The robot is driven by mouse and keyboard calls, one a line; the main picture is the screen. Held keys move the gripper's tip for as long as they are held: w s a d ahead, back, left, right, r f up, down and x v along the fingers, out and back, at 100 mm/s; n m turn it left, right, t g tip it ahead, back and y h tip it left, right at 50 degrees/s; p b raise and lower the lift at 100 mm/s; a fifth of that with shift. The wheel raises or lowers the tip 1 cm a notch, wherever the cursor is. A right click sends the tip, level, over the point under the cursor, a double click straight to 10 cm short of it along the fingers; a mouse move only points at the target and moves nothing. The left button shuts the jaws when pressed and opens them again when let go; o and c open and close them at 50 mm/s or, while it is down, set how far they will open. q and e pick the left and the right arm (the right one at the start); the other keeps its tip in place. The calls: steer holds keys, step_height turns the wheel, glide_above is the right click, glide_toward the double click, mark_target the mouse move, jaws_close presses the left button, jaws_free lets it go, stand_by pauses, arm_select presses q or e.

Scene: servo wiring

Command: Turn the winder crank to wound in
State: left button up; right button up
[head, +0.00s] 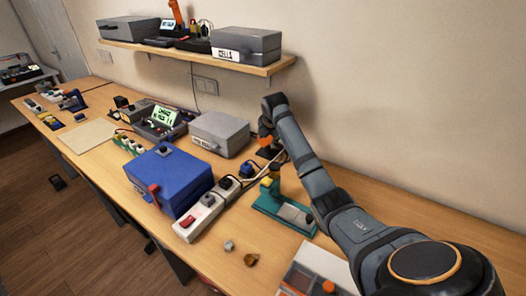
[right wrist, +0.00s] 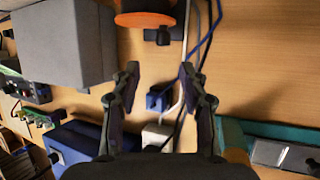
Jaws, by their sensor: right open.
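An orange round part on a dark stand (head: 266,143), which looks like the winder, stands near the wall behind the power strip. In the right wrist view its orange disc (right wrist: 145,19) shows at the top edge, partly cut off. I cannot make out a crank handle or its position. My right gripper (right wrist: 160,75) is open and empty, pointing down over the table. The disc lies beyond its fingertips, with cables seen between and past the fingers. In the head view my right gripper (head: 266,125) is small and partly hidden by my wrist. My left gripper is not in view.
A grey box (head: 220,133) and a blue box (head: 168,178) with a red lever stand left of the right gripper. A white power strip (head: 206,212) with plugs lies in front. A teal fixture (head: 284,212) stands at right. A shelf (head: 180,52) hangs above.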

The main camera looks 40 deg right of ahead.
mark_target(267, 149)
steer(key=x, duration=0.8)
steer(key=shift+s+d+f+p, duration=0.15)
steer(key=shift+f+p, duration=0.05)
steer(key=shift+p, duration=0.1)
steer(key=shift+f, duration=0.2)
steer(key=shift+d, duration=0.1)
steer(key=c, duration=0.9)
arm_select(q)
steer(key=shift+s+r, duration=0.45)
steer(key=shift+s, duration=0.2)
arm_select(e)
jaws_close()
